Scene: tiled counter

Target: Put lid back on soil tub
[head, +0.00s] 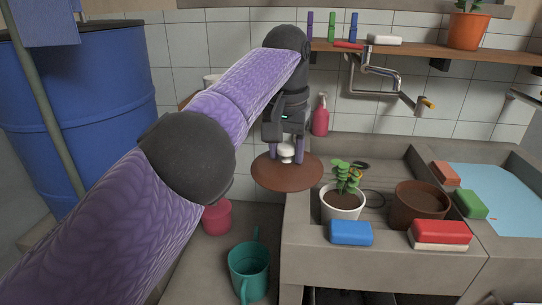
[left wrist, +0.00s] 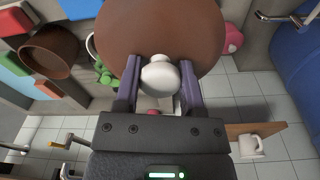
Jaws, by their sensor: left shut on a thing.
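The lid (head: 287,176) is a flat brown disc with a white knob on top. My left gripper (head: 286,156) points down and is shut on the white knob, with its two purple fingers on either side. The lid also fills the top middle of the left wrist view (left wrist: 160,25). It appears held up near the left edge of the sink unit; its exact height is hard to tell. A brown round tub (head: 420,205), seemingly the soil tub, stands uncovered to the right of the lid with dark brown contents. My right gripper is not in view.
A white pot with a green plant (head: 343,204) stands between lid and tub. Blue (head: 350,232) and red (head: 440,234) blocks lie on the front ledge. A tap (head: 385,80) overhangs behind.

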